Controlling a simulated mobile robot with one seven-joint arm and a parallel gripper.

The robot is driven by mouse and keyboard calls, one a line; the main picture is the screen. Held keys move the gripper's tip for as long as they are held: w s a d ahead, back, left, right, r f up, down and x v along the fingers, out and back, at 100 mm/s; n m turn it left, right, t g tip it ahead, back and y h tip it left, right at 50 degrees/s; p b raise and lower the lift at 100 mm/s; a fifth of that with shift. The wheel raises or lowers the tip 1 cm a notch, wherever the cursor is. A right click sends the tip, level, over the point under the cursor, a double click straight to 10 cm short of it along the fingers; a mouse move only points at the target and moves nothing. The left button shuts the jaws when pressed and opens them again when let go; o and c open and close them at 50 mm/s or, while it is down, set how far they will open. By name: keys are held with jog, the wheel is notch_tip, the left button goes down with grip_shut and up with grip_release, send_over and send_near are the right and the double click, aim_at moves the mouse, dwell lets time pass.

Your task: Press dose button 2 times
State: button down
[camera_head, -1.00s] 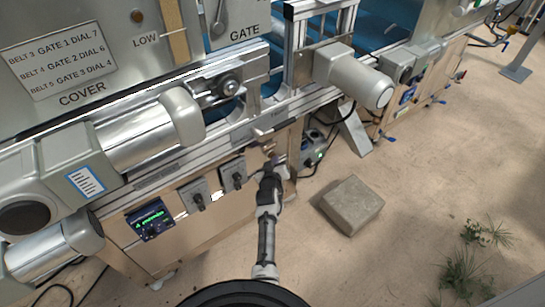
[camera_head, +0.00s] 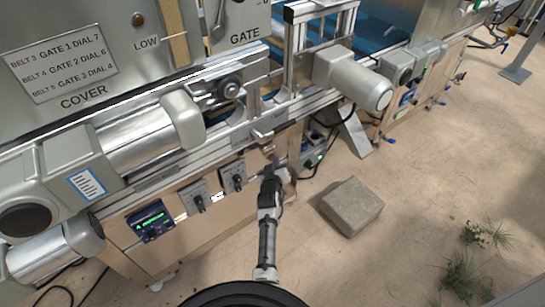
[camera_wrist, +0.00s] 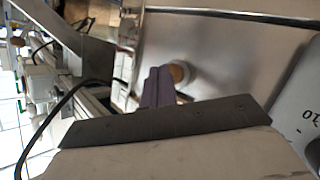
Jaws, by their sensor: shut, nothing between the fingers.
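My gripper (camera_head: 277,162) is at the front of the machine, near the right end of the wooden panel. In the wrist view its purple-grey fingers (camera_wrist: 157,88) are together with nothing between them. A round tan button with a pale rim (camera_wrist: 178,73), which looks like the dose button, sits on a metal surface just beyond the fingertips. The fingers partly cover it. I cannot tell whether they touch it. In the head view the button is too small or hidden to make out clearly.
Two grey knob boxes (camera_head: 198,198) and a lit display (camera_head: 150,222) are on the panel left of my gripper. A stone block (camera_head: 352,206) lies on the floor to the right. A black cable and a metal leg (camera_head: 354,134) are close by. Open floor lies beyond.

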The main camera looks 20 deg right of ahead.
jog(key=shift+s+d, duration=0.1)
jog(key=shift+s, duration=0.2)
jog(key=s+p, duration=0.1)
jog(key=p, duration=0.1)
jog(key=s+d+p, duration=0.1)
jog(key=s+p, duration=0.2)
jog(key=p, duration=0.2)
jog(key=shift+s+d, duration=0.35)
jog(key=shift+s, duration=0.05)
dwell(2.4)
